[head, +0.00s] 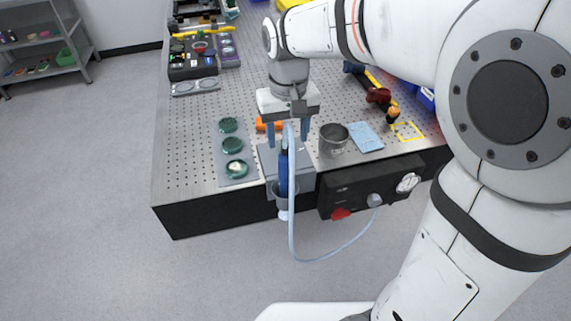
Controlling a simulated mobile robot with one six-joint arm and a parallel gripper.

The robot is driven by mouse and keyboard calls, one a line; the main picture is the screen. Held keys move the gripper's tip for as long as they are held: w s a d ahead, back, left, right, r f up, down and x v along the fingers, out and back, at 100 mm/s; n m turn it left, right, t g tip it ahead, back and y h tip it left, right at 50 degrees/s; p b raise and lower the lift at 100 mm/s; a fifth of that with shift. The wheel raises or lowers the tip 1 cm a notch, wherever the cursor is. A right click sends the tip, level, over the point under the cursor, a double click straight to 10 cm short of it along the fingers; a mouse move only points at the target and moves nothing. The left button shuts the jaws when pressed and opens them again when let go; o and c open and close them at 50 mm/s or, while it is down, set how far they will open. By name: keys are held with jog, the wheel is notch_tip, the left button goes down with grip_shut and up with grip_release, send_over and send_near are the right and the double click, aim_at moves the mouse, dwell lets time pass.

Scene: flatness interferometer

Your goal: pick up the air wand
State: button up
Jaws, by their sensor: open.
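The air wand (283,174) has a dark blue body and stands upright at the table's front edge, its lower end in a light holder (284,201). A pale blue hose (291,232) runs up alongside it, then loops down in front of the table to the black control box. My gripper (287,140) points down with its blue fingers spread, one to each side of the wand's upper end in the picture. The gap between them looks empty. The head view alone does not show the exact height or depth between fingers and wand.
The black control box (357,189) with gauge hangs on the front. Open floor (80,200) lies left.

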aim_at(285, 153)
jog(key=f, duration=0.4)
jog(key=f+p, duration=0.1)
jog(key=f, duration=0.2)
jog(key=shift+s+a, duration=0.1)
jog(key=shift+a, duration=0.2)
jog(key=shift+c, duration=0.4)
jog(key=c, duration=1)
